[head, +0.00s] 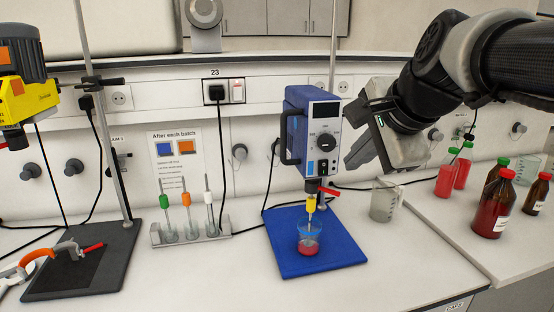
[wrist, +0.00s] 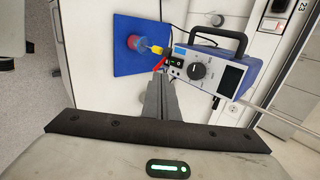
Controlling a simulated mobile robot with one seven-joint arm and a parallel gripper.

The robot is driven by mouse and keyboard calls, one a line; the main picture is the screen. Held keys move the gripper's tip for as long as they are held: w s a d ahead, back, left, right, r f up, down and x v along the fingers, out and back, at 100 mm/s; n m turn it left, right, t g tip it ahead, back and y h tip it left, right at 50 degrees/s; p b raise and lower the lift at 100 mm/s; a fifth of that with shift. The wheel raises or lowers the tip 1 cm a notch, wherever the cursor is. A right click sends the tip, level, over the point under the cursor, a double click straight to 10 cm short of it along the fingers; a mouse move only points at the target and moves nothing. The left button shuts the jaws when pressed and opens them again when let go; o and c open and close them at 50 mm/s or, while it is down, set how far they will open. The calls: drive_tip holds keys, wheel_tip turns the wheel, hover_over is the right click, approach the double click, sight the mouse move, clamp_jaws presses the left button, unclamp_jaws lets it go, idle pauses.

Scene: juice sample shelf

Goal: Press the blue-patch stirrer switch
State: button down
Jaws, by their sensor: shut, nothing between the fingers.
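The blue stirrer (head: 298,125) hangs on a stand at the centre, with a dark display and a round dial. A small blue patch (head: 310,168) is low on its front, beside a black switch (head: 322,168). In the wrist view, the stirrer (wrist: 222,72) lies sideways, and the blue patch (wrist: 180,52) and switch (wrist: 176,63) show just beyond my fingertips. My gripper (head: 352,163) is just right of the stirrer's front. Its fingers (wrist: 160,78) are shut and empty, pointing toward the switch area; I cannot see contact.
Below the stirrer, a beaker (head: 309,240) of red liquid stands on a blue base plate (head: 292,262). An empty beaker (head: 384,202) stands to its right. A yellow stirrer (head: 28,100) with an orange patch is at far left. Red bottles (head: 492,205) stand at right.

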sight(324, 174)
drive_tip(key=w+r+x, duration=0.1)
drive_tip(key=x, duration=1.1)
drive_tip(key=shift+w+a+r+b, duration=0.25)
drive_tip(key=shift+w+r+b, duration=0.1)
drive_tip(key=shift+b, duration=0.05)
drive_tip(key=shift+w+f, duration=0.1)
drive_tip(key=shift+w, duration=0.05)
